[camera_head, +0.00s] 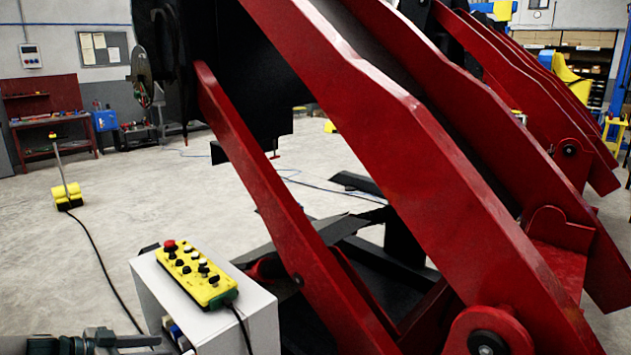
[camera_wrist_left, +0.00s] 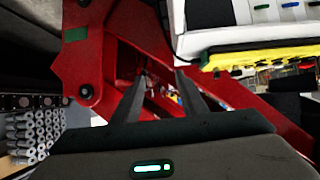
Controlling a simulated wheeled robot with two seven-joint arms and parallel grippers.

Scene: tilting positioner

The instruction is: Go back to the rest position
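My left gripper (camera_head: 150,342) shows at the bottom left of the head view, beside the white control box (camera_head: 255,322). In the left wrist view its two fingers (camera_wrist_left: 161,75) stand apart with nothing between them. A yellow control pendant (camera_head: 203,284) with a red button and several black knobs lies on top of the box. The pendant also shows as a yellow edge in the left wrist view (camera_wrist_left: 262,56). The gripper is apart from it. The red tilting positioner (camera_head: 400,130) fills the middle and right. My right gripper is not in view.
A yellow foot pedal with an upright handle (camera_head: 67,194) stands on the floor at left, its cable running toward the box. A red workbench (camera_head: 50,140) stands at the back left wall. Shelving (camera_head: 585,60) is at the back right. The floor at left is mostly clear.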

